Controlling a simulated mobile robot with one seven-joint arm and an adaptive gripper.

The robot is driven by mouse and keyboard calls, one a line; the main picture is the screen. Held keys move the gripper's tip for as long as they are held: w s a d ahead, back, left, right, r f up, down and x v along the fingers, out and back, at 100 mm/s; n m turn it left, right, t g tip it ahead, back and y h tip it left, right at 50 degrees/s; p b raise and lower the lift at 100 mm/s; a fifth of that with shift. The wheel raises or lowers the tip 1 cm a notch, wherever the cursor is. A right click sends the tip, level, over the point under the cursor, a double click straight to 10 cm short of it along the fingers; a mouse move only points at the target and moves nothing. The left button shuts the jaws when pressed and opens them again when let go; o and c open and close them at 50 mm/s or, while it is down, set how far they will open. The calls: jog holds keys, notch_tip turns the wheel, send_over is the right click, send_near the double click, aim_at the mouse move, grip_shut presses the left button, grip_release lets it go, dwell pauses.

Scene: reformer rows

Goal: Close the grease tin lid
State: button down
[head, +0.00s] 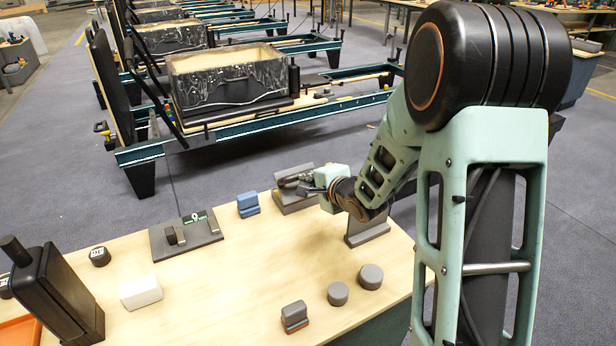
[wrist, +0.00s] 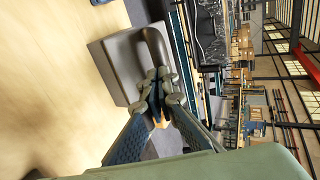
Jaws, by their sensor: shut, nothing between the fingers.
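A low grey box-like object (head: 295,203), which looks like the grease tin, sits at the far edge of the wooden bench. A raised grey panel stands at its back; I cannot tell clearly whether this is the lid. My gripper (head: 305,188) is shut and empty, right at this object and partly in front of it. In the wrist view the closed fingertips (wrist: 158,85) overlap the grey object (wrist: 118,62) near a dark rounded bar (wrist: 156,45). I cannot tell whether they touch it.
The bench (head: 225,280) also holds a blue block (head: 247,204), a dark grey plate with fittings (head: 187,236), a white block (head: 141,292), two grey round pieces (head: 338,293) and a grey stand (head: 367,229) near my wrist. The bench's middle is clear. Reformer frames (head: 250,132) stand beyond.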

aim_at(301, 173)
jog(key=shift+w+a+r+g+p, duration=0.2)
jog(key=shift+w+g+p, duration=0.25)
jog(key=shift+p, duration=1.6)
jog(key=w+g+p, duration=0.1)
jog(key=p, duration=0.3)
jog(key=w+r+g+h+p, duration=0.1)
jog(key=p, duration=0.3)
jog(key=shift+a+p, duration=0.35)
jog(key=shift+p, duration=0.05)
jog(key=shift+f+g, duration=0.25)
jog(key=shift+f, duration=0.25)
jog(key=shift+b, duration=0.3)
jog(key=shift+r, duration=0.1)
